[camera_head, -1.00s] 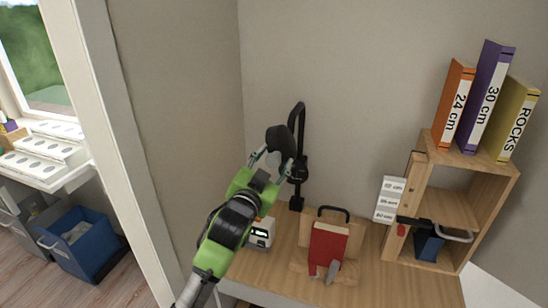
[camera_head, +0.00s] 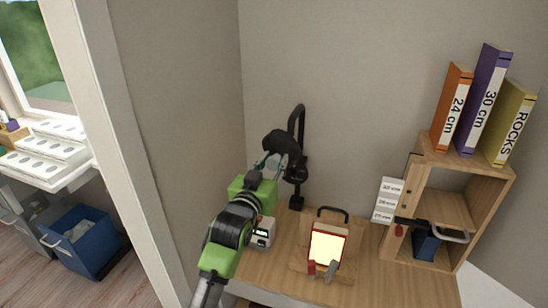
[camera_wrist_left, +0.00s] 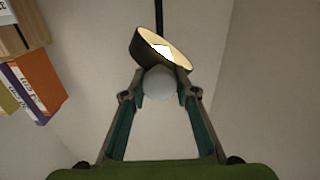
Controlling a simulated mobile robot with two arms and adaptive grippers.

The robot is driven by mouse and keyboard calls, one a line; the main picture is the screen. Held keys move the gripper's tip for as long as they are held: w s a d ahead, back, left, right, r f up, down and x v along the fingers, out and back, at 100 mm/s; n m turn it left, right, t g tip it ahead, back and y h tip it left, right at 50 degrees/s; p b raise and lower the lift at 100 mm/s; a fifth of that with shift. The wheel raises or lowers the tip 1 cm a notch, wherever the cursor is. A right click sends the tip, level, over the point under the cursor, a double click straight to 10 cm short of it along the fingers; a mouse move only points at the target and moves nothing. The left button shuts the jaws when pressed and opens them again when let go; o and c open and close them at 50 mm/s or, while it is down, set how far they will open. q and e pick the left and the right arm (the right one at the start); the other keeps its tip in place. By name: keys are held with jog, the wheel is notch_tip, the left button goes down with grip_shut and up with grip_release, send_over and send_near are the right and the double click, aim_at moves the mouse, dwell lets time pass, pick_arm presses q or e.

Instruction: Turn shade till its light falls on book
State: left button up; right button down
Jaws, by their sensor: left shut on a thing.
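The black lamp shade (camera_head: 281,139) hangs on a black lamp arm (camera_head: 301,120) by the wall. In the left wrist view the shade (camera_wrist_left: 146,48) is tilted, its pale inside and a bright bulb area showing. My left gripper (camera_head: 273,161) is shut on a pale round knob (camera_wrist_left: 160,82) at the shade; the gripper also shows in the left wrist view (camera_wrist_left: 160,94). The book (camera_head: 327,245) leans upright on a wooden stand on the desk. Its front glows pale yellow inside red edges. My right gripper is not in view.
A small white device (camera_head: 263,232) with a display stands close to my left arm. A wooden shelf (camera_head: 468,180) with binders on top stands at the right. White labelled cards (camera_head: 387,200) are beside it. The wooden desk (camera_head: 390,285) is clear at the front.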

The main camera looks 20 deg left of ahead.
pick_arm(q)
jog(key=o, duration=1.1)
jog(key=s, duration=1.2)
jog(key=shift+a, duration=0.25)
jog(key=shift+f, duration=0.1)
